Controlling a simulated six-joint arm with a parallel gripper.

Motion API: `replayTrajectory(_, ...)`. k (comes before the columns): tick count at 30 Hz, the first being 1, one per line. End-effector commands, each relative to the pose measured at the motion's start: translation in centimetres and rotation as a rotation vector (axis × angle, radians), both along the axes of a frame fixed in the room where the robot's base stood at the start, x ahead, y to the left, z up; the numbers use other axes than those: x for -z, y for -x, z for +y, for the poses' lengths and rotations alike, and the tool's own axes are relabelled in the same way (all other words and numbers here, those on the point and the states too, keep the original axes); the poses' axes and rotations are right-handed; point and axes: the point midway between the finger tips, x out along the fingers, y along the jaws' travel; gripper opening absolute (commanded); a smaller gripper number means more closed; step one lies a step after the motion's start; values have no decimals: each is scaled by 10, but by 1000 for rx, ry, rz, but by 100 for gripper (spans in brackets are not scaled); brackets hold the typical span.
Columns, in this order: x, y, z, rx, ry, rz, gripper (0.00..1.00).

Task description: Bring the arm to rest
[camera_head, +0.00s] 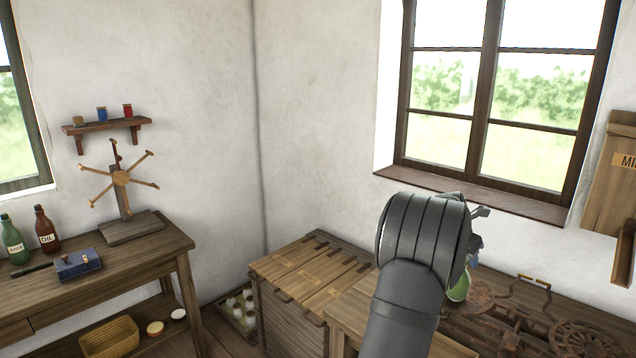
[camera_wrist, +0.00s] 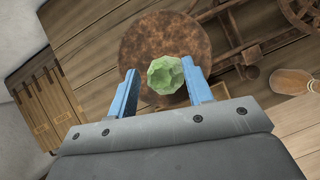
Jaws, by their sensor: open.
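My arm rises in the middle right of the head view, and its dark wrist hides most of my gripper there. In the wrist view my gripper (camera_wrist: 161,92) is open, with its two blue fingers apart. A green, lumpy, faceted thing (camera_wrist: 165,75) shows between the fingertips, over a round rusty brown plate (camera_wrist: 140,42). I cannot tell whether the fingers touch it. The green thing also shows in the head view (camera_head: 459,288), partly hidden by my wrist.
Rusty metal gear with a wheel (camera_head: 585,340) lies on the wooden table at the right. A slatted wooden chest (camera_head: 290,320) stands left of my arm. A side table (camera_head: 110,262) at the left holds bottles and a spoked wooden stand (camera_head: 122,180). A window is behind my arm.

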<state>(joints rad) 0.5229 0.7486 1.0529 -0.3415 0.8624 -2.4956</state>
Motion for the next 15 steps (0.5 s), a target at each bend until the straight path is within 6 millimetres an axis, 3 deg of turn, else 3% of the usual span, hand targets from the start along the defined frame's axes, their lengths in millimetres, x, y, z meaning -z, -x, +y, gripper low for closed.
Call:
replayTrajectory(5,31,-9,-17,2,-1,2,46)
replayTrajectory(9,10,-10,-16,1,2,-5,46)
replayTrajectory(15,-6,-10,-16,1,1,-1,46)
